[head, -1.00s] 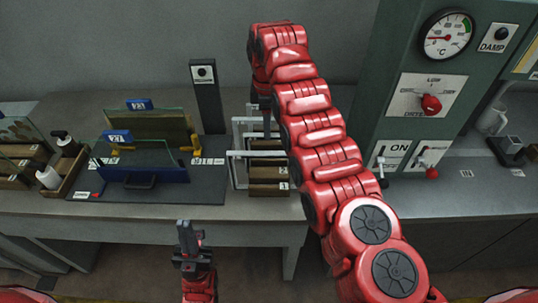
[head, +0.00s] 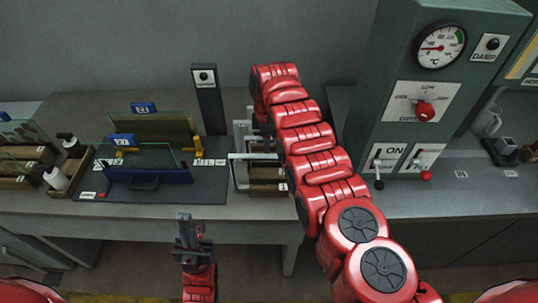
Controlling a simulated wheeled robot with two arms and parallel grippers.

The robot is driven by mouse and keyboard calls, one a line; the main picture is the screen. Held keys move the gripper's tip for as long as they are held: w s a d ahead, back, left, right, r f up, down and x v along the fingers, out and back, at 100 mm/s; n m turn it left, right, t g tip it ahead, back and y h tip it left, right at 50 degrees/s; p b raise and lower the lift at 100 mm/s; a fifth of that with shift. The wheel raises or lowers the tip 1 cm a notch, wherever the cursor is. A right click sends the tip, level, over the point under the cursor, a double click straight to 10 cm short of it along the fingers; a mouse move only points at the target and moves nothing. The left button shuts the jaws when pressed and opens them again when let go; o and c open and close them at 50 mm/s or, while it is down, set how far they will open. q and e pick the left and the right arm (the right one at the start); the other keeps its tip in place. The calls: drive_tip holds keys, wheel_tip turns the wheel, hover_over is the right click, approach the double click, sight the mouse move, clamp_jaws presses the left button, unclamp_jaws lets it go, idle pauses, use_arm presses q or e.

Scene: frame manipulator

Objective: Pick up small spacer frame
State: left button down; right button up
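Two pale spacer frames stand upright in wooden holders at the middle of the bench. The front frame (head: 232,172) and the rear frame (head: 237,132) are both partly covered by my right arm; I cannot tell which is the small one. My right gripper (head: 264,122) points down at the rear frame. It is mostly hidden behind the arm, so its fingers and any contact are unclear. My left gripper (head: 184,222) points up in front of the bench, away from the frames. Nothing shows in it, and its finger gap is unclear.
Left of the frames, a dark mat (head: 208,184) holds a blue fixture (head: 150,174) with glass panes. A black post (head: 208,100) stands behind. A wooden tray (head: 74,177) with bottles is further left. A green control cabinet (head: 440,105) stands right of my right arm.

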clamp_jaws()
idle(1.3)
